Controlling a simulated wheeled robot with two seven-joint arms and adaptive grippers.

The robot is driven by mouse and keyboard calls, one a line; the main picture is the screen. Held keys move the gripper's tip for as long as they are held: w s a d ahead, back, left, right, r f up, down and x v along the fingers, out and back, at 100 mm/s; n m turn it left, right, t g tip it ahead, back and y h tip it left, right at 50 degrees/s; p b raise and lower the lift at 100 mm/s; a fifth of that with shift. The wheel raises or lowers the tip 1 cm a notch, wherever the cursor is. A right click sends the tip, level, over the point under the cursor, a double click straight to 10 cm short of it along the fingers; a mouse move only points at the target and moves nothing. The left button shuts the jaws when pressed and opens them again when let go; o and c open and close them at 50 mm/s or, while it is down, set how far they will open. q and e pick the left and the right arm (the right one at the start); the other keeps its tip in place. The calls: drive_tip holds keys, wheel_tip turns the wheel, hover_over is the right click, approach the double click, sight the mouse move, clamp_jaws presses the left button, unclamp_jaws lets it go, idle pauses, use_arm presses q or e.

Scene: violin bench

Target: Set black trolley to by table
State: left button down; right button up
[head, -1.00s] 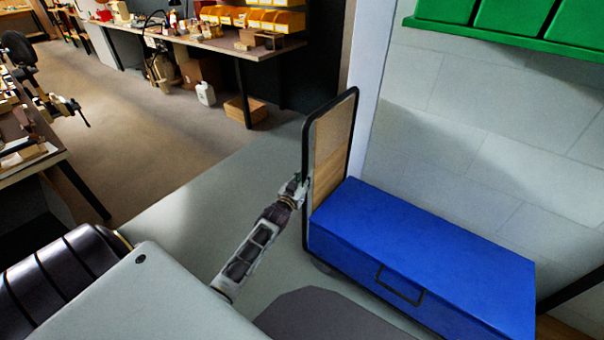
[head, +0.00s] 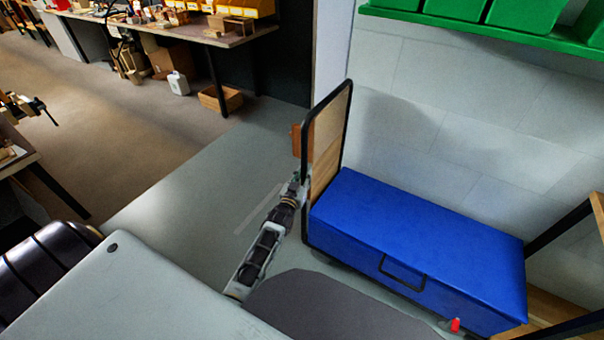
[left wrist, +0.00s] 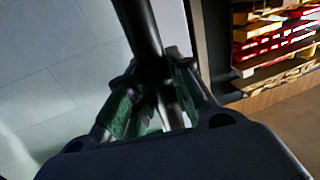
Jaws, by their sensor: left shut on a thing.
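The black trolley shows in the head view as a black tubular handle frame (head: 346,130) with a wooden panel, standing upright by the grey wall. A long blue case (head: 410,245) with a black side handle lies on it and hides most of its deck. My left gripper (head: 298,182) is shut on the near upright of the handle frame. In the left wrist view the dark tube (left wrist: 143,35) runs down between the green-padded fingers (left wrist: 150,112). My right gripper is not in view. A workbench table (head: 180,35) stands at the back left.
A second bench edge (head: 18,160) is at the left. A wooden crate (head: 220,98) and a white jug (head: 178,83) stand under the back bench. A shelf frame (head: 570,235) is close to the blue case's right end. Open floor (head: 130,130) lies between the benches and trolley.

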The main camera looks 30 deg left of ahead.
use_arm(q)
drive_tip(key=shift+d, duration=0.35)
drive_tip(key=c, duration=1.3)
unclamp_jaws()
drive_tip(key=shift+o, duration=0.2)
drive_tip(key=shift+a, duration=0.1)
drive_tip(key=shift+s, duration=0.15)
drive_tip(key=shift+s, duration=0.65)
drive_tip(key=s+d, duration=0.1)
drive_tip(key=s, duration=0.9)
drive_tip(key=shift+s+d, duration=0.2)
drive_tip(key=shift+d, duration=0.1)
